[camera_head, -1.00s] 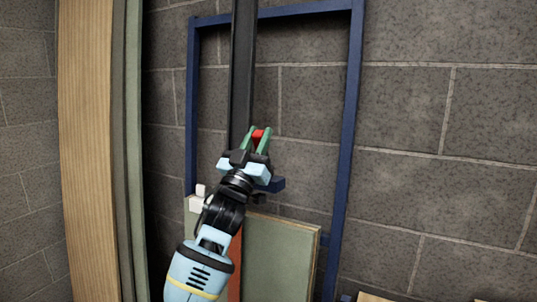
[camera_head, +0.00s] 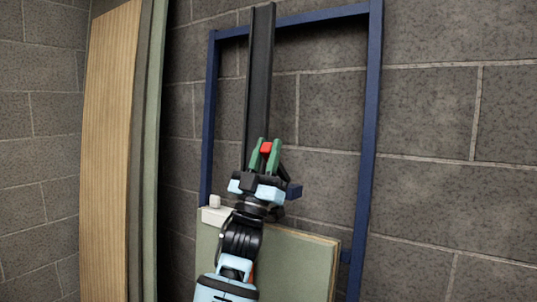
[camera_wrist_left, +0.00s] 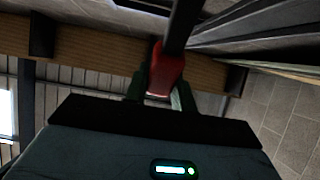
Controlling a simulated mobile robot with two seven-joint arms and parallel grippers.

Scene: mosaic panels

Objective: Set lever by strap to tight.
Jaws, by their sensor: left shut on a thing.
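A long black strap (camera_head: 258,85) runs upright down the blue frame in the head view. The lever's red grip (camera_head: 266,147) sits beside the strap's lower end. My left gripper (camera_head: 264,156) has its green fingers on either side of the red grip and is shut on it. In the left wrist view the red grip (camera_wrist_left: 167,72) sits between the fingers, at the end of a dark bar (camera_wrist_left: 182,25). The fingers and wrist hide the lever's lower part. No marking for tight is visible. My right gripper is in neither view.
The blue frame (camera_head: 368,120) stands against a grey block wall (camera_head: 440,110). A green panel (camera_head: 300,262) with a white block (camera_head: 216,215) at its top left corner stands below. Tall wooden boards (camera_head: 110,150) lean at the left. The wall to the right is clear.

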